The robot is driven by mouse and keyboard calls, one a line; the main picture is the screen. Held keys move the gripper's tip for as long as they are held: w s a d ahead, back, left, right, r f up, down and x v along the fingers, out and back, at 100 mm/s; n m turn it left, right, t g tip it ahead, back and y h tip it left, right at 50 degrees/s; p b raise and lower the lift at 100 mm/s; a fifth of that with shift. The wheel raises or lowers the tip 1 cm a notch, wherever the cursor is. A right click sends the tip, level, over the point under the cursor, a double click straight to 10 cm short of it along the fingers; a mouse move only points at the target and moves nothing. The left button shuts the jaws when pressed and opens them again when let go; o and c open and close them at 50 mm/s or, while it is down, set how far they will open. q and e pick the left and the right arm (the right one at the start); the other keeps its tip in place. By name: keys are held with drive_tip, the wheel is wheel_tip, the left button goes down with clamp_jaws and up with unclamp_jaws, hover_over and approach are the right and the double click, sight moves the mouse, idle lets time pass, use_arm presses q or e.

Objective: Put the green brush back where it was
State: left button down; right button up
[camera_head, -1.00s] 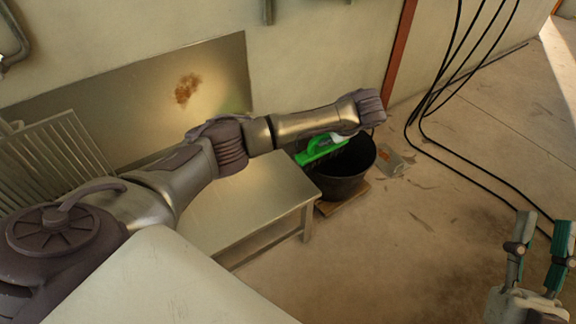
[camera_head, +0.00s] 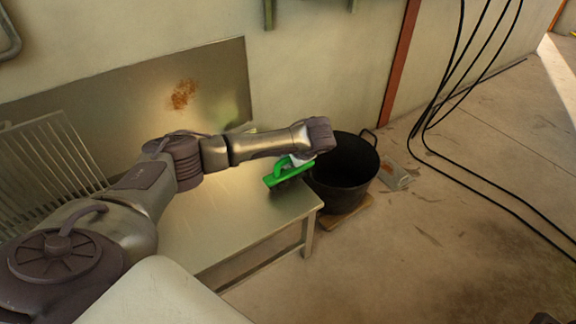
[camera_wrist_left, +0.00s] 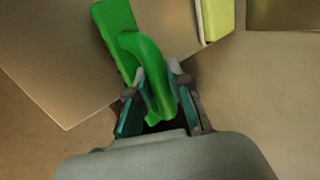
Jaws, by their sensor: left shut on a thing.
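The green brush (camera_head: 290,171) is in my left gripper (camera_head: 305,160), held by its handle. In the head view it shows over the right end of the metal table (camera_head: 225,215), beside the black bucket; I cannot tell if it touches the tabletop. In the left wrist view, the left gripper's fingers (camera_wrist_left: 160,98) are closed around the curved handle of the brush (camera_wrist_left: 118,30), with its flat green back pointing away. The bristles are hidden. Only a dark sliver, probably of my right gripper, shows at the bottom right edge of the head view.
The black bucket (camera_head: 345,175) stands on a small wooden board right of the table. A yellow-green block (camera_wrist_left: 217,18) shows in the wrist view. A metal rack (camera_head: 45,165) stands at the left. Black cables (camera_head: 440,110) hang at the right. The table's front is clear.

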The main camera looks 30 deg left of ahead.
use_arm(q)
drive_tip(key=shift+f, duration=0.35)
drive_tip(key=shift+r, duration=0.15)
drive_tip(key=shift+f, duration=0.2)
drive_tip(key=c, duration=1.1)
unclamp_jaws()
drive_tip(key=shift+r, duration=0.1)
